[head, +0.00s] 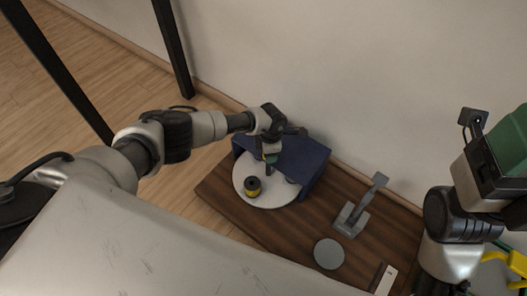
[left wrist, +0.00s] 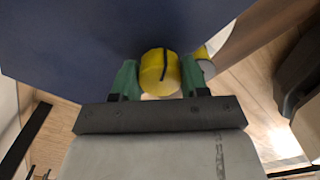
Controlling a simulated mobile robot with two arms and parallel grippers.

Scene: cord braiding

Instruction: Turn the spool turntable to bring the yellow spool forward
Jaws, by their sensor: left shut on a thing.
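The turntable lies partly under a blue housing (head: 312,160). My left gripper (head: 269,157) is over the turntable, just behind the spool. In the left wrist view its green fingers (left wrist: 160,80) are shut on a yellow rounded piece (left wrist: 153,70) with a dark line. I cannot tell whether this is a knob or a spool. Another yellow and grey piece (left wrist: 206,66) is beside it. My right gripper (head: 508,150) is at the right edge, partly cut off.
The turntable and blue housing stand on a brown wooden board (head: 285,228). A grey stand with an upright arm (head: 351,219), a grey disc (head: 329,254) and a white strip (head: 386,279) are to the right. A wall (head: 340,70) rises behind. Yellow parts (head: 517,264) show at lower right.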

